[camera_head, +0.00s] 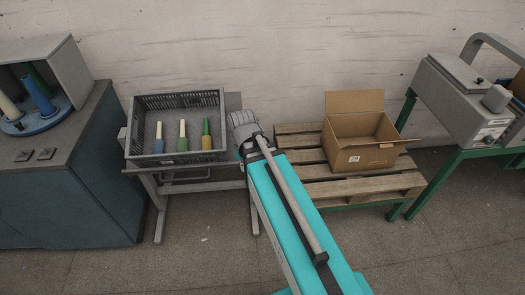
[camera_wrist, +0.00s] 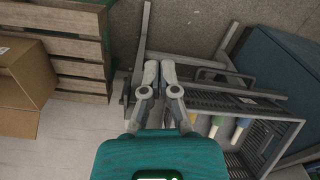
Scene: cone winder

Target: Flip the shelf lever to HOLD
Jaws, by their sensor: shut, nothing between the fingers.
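The grey shelf stand (camera_head: 165,188) is left of centre in the head view and carries a grey crate (camera_head: 178,98). In the wrist view the stand's grey frame (camera_wrist: 188,58) runs beside and beyond my gripper (camera_wrist: 160,68). My gripper's two fingers are close together and empty, in front of the frame near its left end. I cannot tell whether they touch it. I cannot make out the shelf lever or any HOLD mark in either view. In the head view my arm covers the stand's right end and my gripper.
The crate holds three yarn cones (camera_head: 182,137). A wooden pallet (camera_head: 365,187) with an open cardboard box (camera_head: 357,140) stands right of my arm. A blue-grey cabinet (camera_head: 70,185) is at left, a grey machine (camera_head: 462,100) on a green table at right. Floor in front is clear.

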